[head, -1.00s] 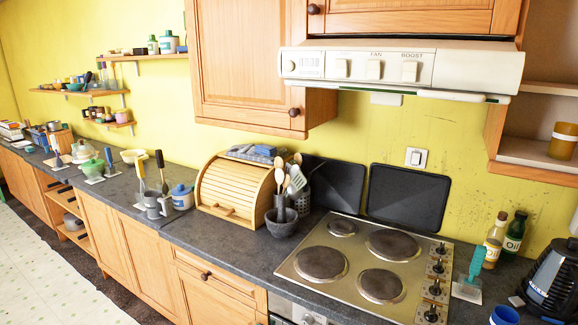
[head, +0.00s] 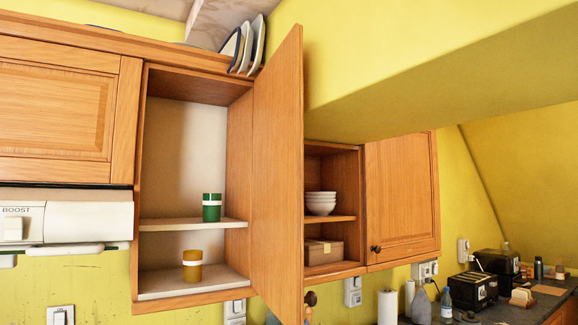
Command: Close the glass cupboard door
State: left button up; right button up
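An upper wall cupboard (head: 192,298) stands open in the head view. Its wooden door (head: 279,180) is swung out toward me, hinged on the right side, and I see it nearly edge-on. A round dark knob (head: 310,298) shows low at the door's outer edge. Inside the cupboard, a green jar (head: 212,208) stands on the upper shelf and an amber jar (head: 192,266) on the lower one. I cannot tell whether the door is glass; it looks like wood. Neither of my grippers is in view.
The cooker hood (head: 62,218) is at the left. Right of the door are an open shelf unit with white bowls (head: 321,203) and a shut cupboard (head: 402,200). Plates (head: 248,45) stand on top. Toasters (head: 473,289) are on the counter at lower right.

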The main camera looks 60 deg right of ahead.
aim_at(277, 273)
jog(key=l+z, duration=0.9)
jog(key=l, duration=1.1)
